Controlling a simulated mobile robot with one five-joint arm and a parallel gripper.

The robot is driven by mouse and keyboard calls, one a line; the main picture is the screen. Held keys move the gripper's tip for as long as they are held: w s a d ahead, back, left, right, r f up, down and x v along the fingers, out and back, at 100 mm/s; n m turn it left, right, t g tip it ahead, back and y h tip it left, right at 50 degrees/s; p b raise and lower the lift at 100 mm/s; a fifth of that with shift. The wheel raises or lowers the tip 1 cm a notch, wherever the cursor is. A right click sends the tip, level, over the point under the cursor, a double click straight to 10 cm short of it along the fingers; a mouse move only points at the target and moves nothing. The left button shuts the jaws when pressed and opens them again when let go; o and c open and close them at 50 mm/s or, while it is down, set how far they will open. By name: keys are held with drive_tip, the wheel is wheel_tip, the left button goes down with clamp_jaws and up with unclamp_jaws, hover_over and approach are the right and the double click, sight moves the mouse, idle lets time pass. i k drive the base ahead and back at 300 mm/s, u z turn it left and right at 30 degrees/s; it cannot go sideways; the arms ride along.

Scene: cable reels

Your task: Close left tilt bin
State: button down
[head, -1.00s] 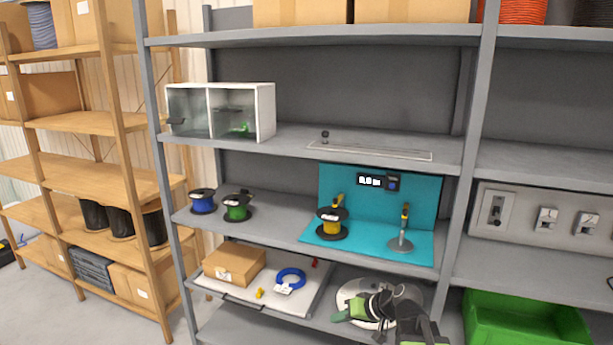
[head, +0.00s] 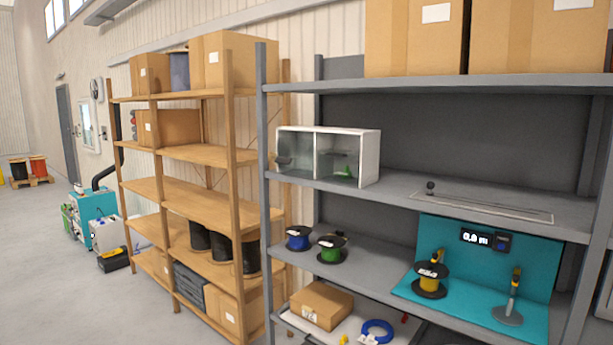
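The tilt bin unit is a white case with two clear-fronted bins side by side, on the upper shelf of the grey rack. Its left tilt bin (head: 295,151) has a dark handle and looks tilted little or not at all; I cannot tell if it is fully shut. The right tilt bin (head: 337,157) shows something green inside or behind its front. My gripper is not in the current head view.
The grey shelf (head: 400,192) carries a rail with a dark knob (head: 430,186). Below are a blue reel (head: 298,238), a green reel (head: 332,248) and a teal measuring station (head: 455,246). A wooden rack (head: 185,190) stands left. Open floor (head: 60,300) lies far left.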

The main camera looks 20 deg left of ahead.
sight(280, 160)
drive_tip(key=u, duration=0.95)
drive_tip(key=i, duration=1.85)
drive_tip(key=u, duration=2.65)
drive_tip(key=k, duration=0.35)
drive_tip(key=z, duration=0.25)
drive_tip(key=i, duration=0.35)
